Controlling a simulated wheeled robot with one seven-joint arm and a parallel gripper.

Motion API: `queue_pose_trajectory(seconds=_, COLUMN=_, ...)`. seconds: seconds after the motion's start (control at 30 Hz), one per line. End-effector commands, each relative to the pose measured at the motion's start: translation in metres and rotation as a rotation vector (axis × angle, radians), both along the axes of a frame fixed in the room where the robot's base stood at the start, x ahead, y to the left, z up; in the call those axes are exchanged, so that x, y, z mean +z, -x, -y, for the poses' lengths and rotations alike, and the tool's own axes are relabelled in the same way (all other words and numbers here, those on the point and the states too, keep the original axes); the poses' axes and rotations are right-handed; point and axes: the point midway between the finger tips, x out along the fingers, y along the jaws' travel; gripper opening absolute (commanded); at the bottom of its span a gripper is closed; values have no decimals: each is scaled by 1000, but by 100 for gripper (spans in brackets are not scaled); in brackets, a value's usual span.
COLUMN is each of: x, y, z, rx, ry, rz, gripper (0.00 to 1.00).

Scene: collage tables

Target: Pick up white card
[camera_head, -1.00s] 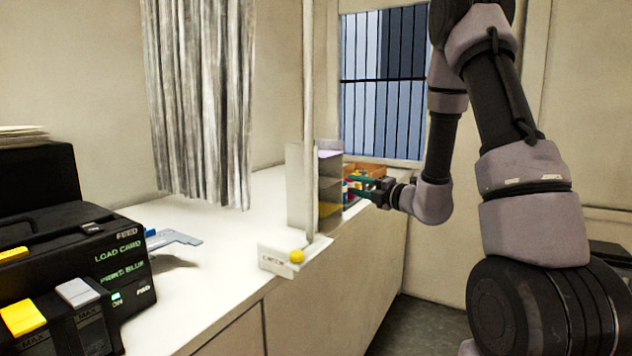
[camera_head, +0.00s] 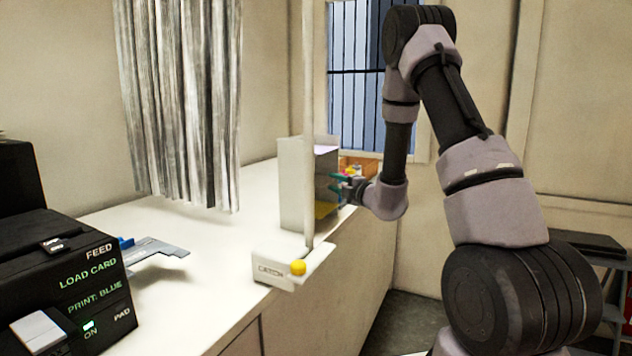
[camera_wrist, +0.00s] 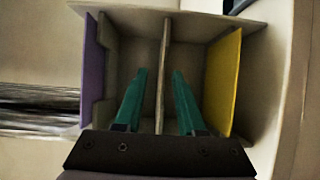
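My gripper (camera_head: 345,183) is at the open side of a pale upright rack (camera_head: 297,185) on the counter. In the wrist view, my two green fingers (camera_wrist: 159,76) are apart, on either side of a thin pale upright-looking panel (camera_wrist: 164,60). I cannot tell whether this panel is the white card, a shelf of the rack, or both together. A purple card (camera_wrist: 94,75) is in the left compartment and a yellow card (camera_wrist: 223,80) in the right one.
A black card machine (camera_head: 70,275) is at the left. A grey curtain (camera_head: 185,110) hangs behind. An orange box (camera_head: 357,165) is beyond the rack.

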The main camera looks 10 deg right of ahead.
Motion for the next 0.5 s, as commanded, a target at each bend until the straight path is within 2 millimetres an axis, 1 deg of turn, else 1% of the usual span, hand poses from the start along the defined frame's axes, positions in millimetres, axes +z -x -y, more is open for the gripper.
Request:
queue_pose_trajectory(seconds=0.1, x=-2, y=-17, z=-10, rx=4, ry=1, rz=2, gripper=39)
queue_pose_trajectory(seconds=0.23, x=-2, y=-33, z=-16, rx=3, ry=1, rz=2, gripper=39)
queue_pose_trajectory(seconds=0.33, x=-2, y=-39, z=-19, rx=2, ry=2, rz=1, gripper=39)
queue_pose_trajectory(seconds=0.5, x=-2, y=-41, z=-19, rx=1, ry=2, rz=1, gripper=39)
